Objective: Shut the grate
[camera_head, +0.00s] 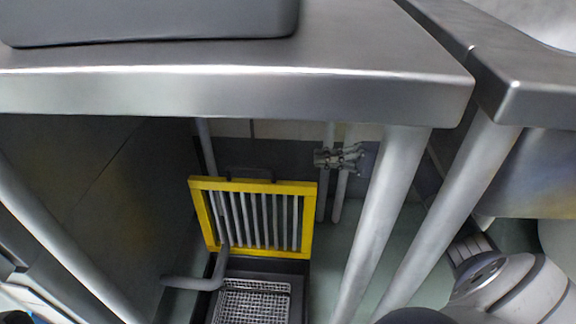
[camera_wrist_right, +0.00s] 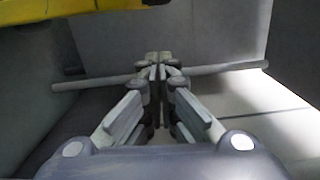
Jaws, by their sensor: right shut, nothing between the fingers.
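The grate (camera_head: 309,222) has a yellow frame with grey bars. It stands raised, nearly upright, at the back of a dark floor drain box (camera_head: 298,268). A wire mesh basket (camera_head: 252,301) shows in the open box. My right gripper (camera_wrist_right: 157,62) is shut and empty in the right wrist view. A yellow edge (camera_wrist_right: 70,11) crosses the top left there; I cannot tell for certain that it is the grate. In the head view my right arm shows at lower right, but its fingers are not clear. My left gripper is not in view.
A steel table (camera_head: 230,92) spans the scene above the drain. Its legs (camera_head: 385,210) stand to the right, between the drain and my right arm. A grey pipe (camera_head: 190,284) bends into the box from the left. Pipes with fittings (camera_head: 338,157) rise behind.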

